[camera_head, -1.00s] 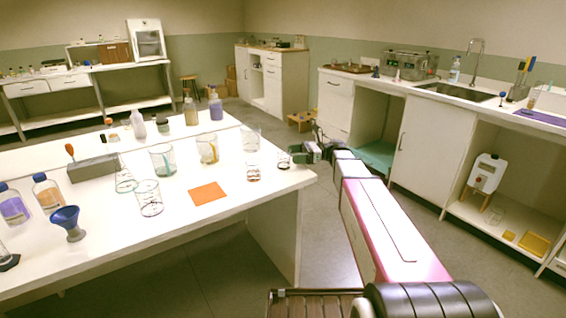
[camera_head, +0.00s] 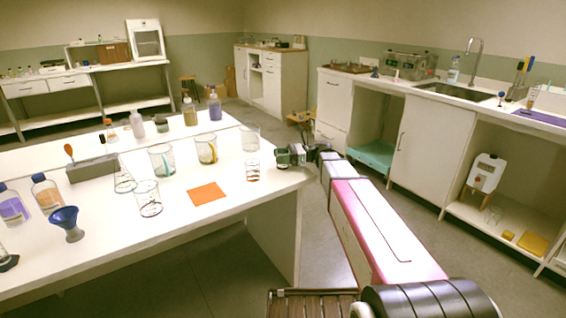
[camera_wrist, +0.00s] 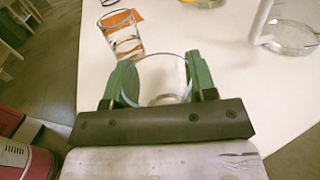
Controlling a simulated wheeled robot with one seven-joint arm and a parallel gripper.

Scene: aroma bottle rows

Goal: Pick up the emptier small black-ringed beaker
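A small clear beaker (camera_wrist: 164,75) stands between the fingers of my gripper (camera_wrist: 160,78) in the wrist view, with little or no visible content. The green fingers are spread on either side of it; contact is not clear. In the head view my gripper (camera_head: 284,156) is at the table's right end and hides most of that beaker. Another small beaker (camera_head: 253,170) with dark rings and orange tones stands just left of my gripper. It also shows in the wrist view (camera_wrist: 123,38), left of and beyond the fingers.
An orange square (camera_head: 207,194) lies on the white table (camera_head: 215,222). A wire-like glass vessel (camera_head: 148,199), a blue funnel (camera_head: 68,223) and bottles (camera_head: 46,194) stand farther left.

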